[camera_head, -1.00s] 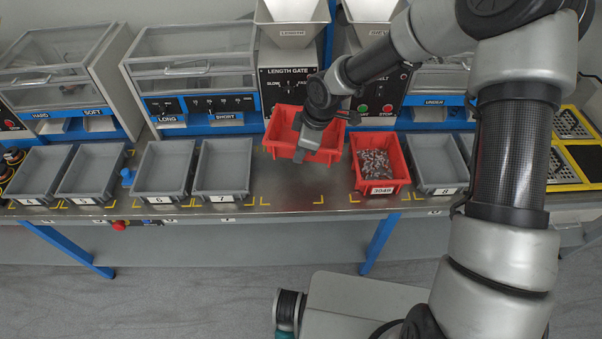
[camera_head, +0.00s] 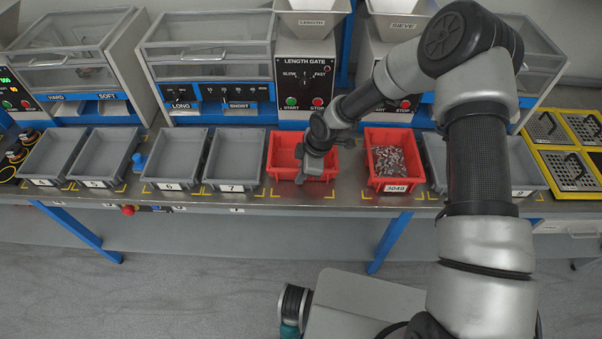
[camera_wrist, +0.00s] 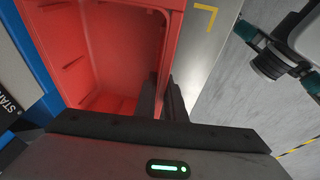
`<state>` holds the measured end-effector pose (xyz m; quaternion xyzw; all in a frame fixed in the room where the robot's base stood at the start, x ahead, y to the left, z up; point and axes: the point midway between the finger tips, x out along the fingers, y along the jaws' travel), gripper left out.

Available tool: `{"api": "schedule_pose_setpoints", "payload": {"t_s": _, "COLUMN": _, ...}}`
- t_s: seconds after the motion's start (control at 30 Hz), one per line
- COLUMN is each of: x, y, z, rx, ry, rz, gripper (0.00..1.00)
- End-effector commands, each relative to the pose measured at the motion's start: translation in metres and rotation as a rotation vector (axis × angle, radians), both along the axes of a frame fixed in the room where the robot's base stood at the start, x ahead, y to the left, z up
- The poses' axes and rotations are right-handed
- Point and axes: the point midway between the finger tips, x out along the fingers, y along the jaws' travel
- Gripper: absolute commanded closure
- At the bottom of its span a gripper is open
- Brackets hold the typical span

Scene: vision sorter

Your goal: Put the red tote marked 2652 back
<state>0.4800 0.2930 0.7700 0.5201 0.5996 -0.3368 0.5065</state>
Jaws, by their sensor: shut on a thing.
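A red tote (camera_head: 284,158) sits on the steel bench, right of the grey tote labelled 7, below the Length Gate panel. It looks empty in the head view and in the wrist view (camera_wrist: 95,50). Its label is hidden, so I cannot read 2652. My gripper (camera_head: 303,178) is at the tote's front wall. In the wrist view my gripper (camera_wrist: 166,100) has one finger inside and one outside that wall, shut on it. A second red tote (camera_head: 392,170), labelled 3049, holds many small metal parts and stands to the right, apart from the first.
Grey totes labelled 6 (camera_head: 174,184) and 7 (camera_head: 232,186) stand close on the left. More grey totes stand at far left and right. The Length Gate machine (camera_head: 305,75) rises behind. Bare bench (camera_head: 349,182) with yellow corner marks lies between the red totes.

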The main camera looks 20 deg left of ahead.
Motion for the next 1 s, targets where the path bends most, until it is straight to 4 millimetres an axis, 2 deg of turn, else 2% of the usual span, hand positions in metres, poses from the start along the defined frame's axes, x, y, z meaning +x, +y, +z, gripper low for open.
{"api": "schedule_pose_setpoints", "payload": {"t_s": 0.3, "x": 0.001, "y": 0.000, "z": -0.003, "rx": 0.001, "ry": -0.003, "rz": 0.000, "gripper": 1.00}}
{"api": "schedule_pose_setpoints", "payload": {"t_s": 0.33, "x": 0.001, "y": 0.000, "z": -0.003, "rx": 0.001, "ry": -0.002, "rz": -0.001, "gripper": 0.89}}
{"api": "schedule_pose_setpoints", "payload": {"t_s": 0.43, "x": 0.001, "y": 0.000, "z": -0.002, "rx": 0.000, "ry": -0.001, "rz": 0.000, "gripper": 0.72}}
{"api": "schedule_pose_setpoints", "payload": {"t_s": 0.77, "x": 0.001, "y": 0.000, "z": 0.001, "rx": 0.001, "ry": -0.002, "rz": -0.001, "gripper": 0.72}}
{"api": "schedule_pose_setpoints", "payload": {"t_s": 0.87, "x": 0.001, "y": -0.002, "z": 0.008, "rx": 0.001, "ry": -0.003, "rz": -0.002, "gripper": 0.72}}
{"api": "schedule_pose_setpoints", "payload": {"t_s": 1.0, "x": 0.001, "y": -0.010, "z": 0.034, "rx": 0.000, "ry": -0.005, "rz": -0.001, "gripper": 0.72}}
